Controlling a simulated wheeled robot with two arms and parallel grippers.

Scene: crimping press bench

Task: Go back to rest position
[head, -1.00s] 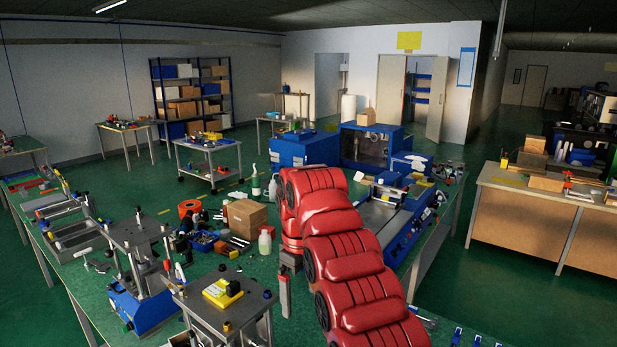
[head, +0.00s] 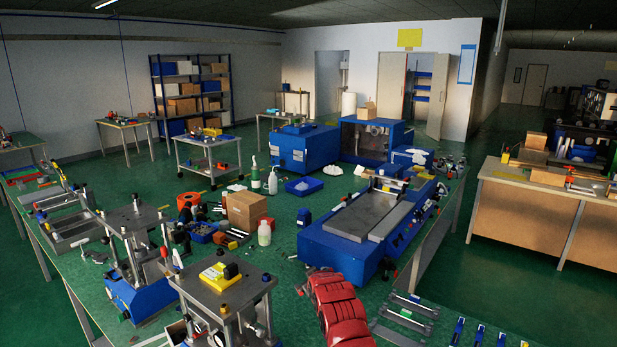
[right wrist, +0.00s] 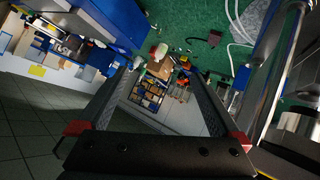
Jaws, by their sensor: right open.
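My right arm, in red padded covers, shows at the bottom of the head view, to the right of the near press (head: 226,285); its gripper is below the picture there. In the right wrist view my right gripper (right wrist: 163,78) is open. Nothing shows between its fingers but the distant room and bench. A shiny metal post (right wrist: 292,70) stands close on the right side of that view. My left arm and gripper are not in view.
The bench surface between the near press and the blue machine is mostly clear.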

